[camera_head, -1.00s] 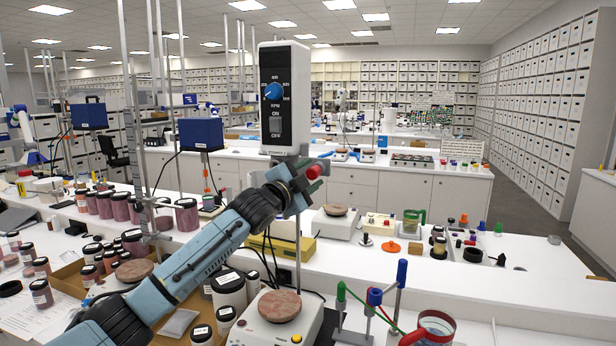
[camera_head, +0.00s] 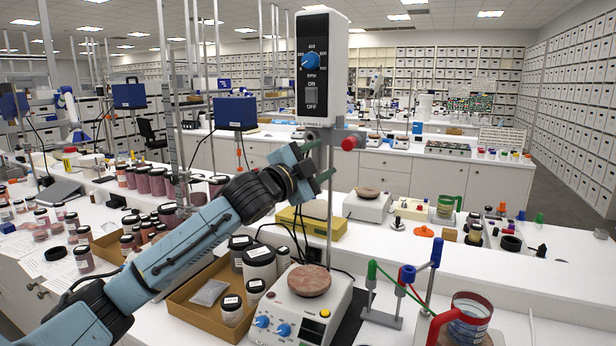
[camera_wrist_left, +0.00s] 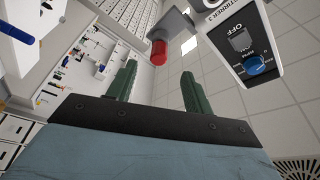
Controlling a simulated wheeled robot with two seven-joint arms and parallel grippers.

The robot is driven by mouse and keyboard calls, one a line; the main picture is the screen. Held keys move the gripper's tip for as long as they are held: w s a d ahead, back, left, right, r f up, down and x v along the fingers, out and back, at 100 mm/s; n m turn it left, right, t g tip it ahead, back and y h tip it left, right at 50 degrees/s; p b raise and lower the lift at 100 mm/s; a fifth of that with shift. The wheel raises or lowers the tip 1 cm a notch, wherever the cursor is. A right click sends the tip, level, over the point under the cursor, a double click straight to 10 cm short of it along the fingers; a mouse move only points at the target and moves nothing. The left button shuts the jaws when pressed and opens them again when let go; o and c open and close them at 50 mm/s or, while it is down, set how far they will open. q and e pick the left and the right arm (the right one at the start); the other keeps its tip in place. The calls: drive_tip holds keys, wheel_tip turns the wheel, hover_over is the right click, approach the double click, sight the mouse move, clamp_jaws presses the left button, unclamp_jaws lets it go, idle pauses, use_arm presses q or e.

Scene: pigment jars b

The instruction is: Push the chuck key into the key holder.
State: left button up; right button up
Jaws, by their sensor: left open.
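My left gripper (camera_head: 322,160) is open with nothing between its fingers, beside the upright rod of the overhead stirrer (camera_head: 323,65). In the left wrist view its two green fingers (camera_wrist_left: 159,70) point up at either side of the picture's middle. A red knob-like end (camera_head: 349,143) sits on a grey block (camera_head: 335,135) just under the stirrer; it also shows in the left wrist view (camera_wrist_left: 159,52), beyond the fingertips and apart from them. I cannot tell whether these are the chuck key and key holder. My right gripper is not in view.
A hotplate (camera_head: 298,305) stands below the stirrer. A cardboard tray (camera_head: 190,312) with jars lies to its left. A stand with coloured posts (camera_head: 384,318) and a red-handled mug (camera_head: 468,318) are at the front right.

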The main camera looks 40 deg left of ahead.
use_arm(q)
drive_tip(key=shift+s+f+b, duration=0.15)
drive_tip(key=shift+s+b, duration=0.15)
drive_tip(key=shift+s, duration=0.65)
drive_tip(key=shift+s+f+b, duration=0.1)
drive_tip(key=shift+s+b, duration=0.15)
drive_tip(key=shift+s, duration=0.7)
